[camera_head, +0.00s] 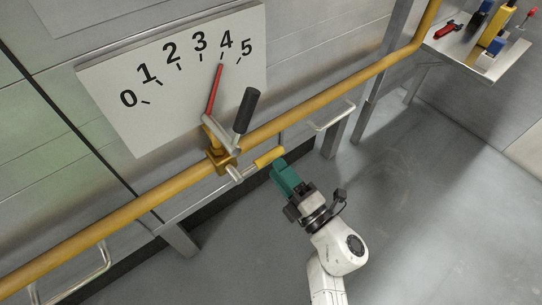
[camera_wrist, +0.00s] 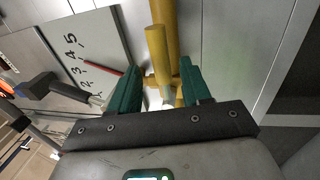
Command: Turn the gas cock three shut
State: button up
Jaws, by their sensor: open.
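The gas cock's brass body (camera_head: 222,160) sits on a yellow pipe (camera_head: 320,98) under a dial plate (camera_head: 120,105) numbered 0 to 5. A red pointer (camera_head: 214,90) points close to 4. A lever with a black grip (camera_head: 246,110) rises from the cock. A second, short lever with a yellow grip (camera_head: 268,158) sticks out toward my gripper (camera_head: 277,167). In the wrist view, the yellow grip (camera_wrist: 156,50) lies between the open green fingers of my gripper (camera_wrist: 161,66). I cannot tell whether either finger touches it.
A small table (camera_head: 480,55) with tools stands at the upper right. The grey floor (camera_head: 430,190) to the right is clear. The black grip (camera_wrist: 38,87) shows left in the wrist view.

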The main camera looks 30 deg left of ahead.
jog(key=p+v, duration=0.1)
jog(key=v, duration=0.4)
jog(key=shift+s+d, duration=0.15)
jog(key=shift+d, duration=0.2)
jog(key=w+d+m+t+h, duration=0.45)
jog(key=d+m+h, duration=0.3)
jog(key=d, duration=0.35)
jog(key=w+d+m+t+h, duration=0.45)
jog(key=d+m+h, duration=0.25)
jog(key=d+m, duration=0.25)
jog(key=s+d+f+m+g+h, duration=0.3)
jog(key=s+d+f+m+g, duration=0.15)
jog(key=s+d+m, duration=0.35)
jog(key=s+d+f+m+g+h, duration=0.4)
jog(key=s+d+f, duration=0.15)
jog(key=d, duration=0.35)
jog(key=s+m+g+y, duration=0.3)
jog(key=s+g, duration=0.4)
jog(key=s, duration=1)
notch_tip(320, 180, up, 27)
jog(key=p, duration=2.7)
jog(key=shift+w, duration=0.15)
